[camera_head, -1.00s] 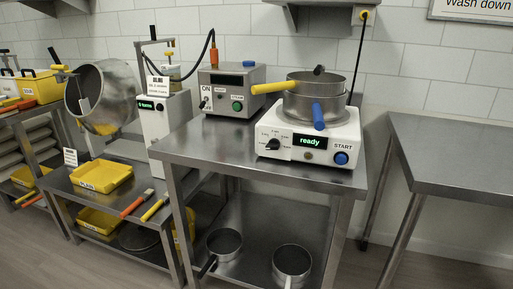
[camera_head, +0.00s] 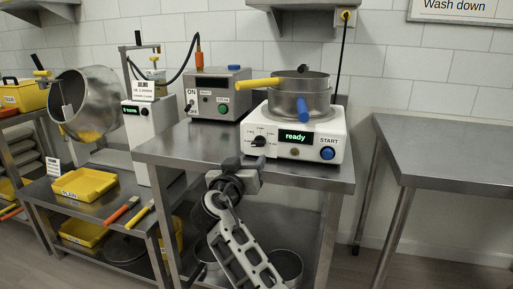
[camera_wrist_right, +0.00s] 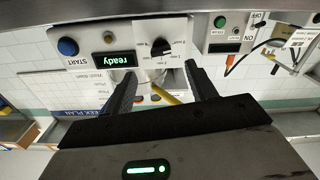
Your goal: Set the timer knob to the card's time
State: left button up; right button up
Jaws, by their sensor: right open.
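The white timer box (camera_head: 330,150) stands on the steel table, its display reading "ready" in green. Its black timer knob (camera_head: 259,141) is left of the display, with small marks around it. The knob also shows in the upside-down right wrist view (camera_wrist_right: 160,46). My right gripper (camera_head: 242,163) is just in front of and below the knob, apart from it. In the wrist view its two fingers (camera_wrist_right: 160,88) are open and empty, with the knob beyond and between them. A white card (camera_head: 143,92) stands at the left machine; its text is too small to read. My left gripper is out of view.
The blue START button (camera_head: 327,153) is right of the display. A grey control box (camera_head: 217,92) stands behind left. The right-hand table (camera_head: 450,150) is bare.

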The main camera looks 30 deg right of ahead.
aim_at(259, 143)
jog(key=x, duration=0.9)
jog(key=shift+w+d, duration=0.1)
jog(key=shift+w, duration=0.05)
jog(key=c, duration=1)
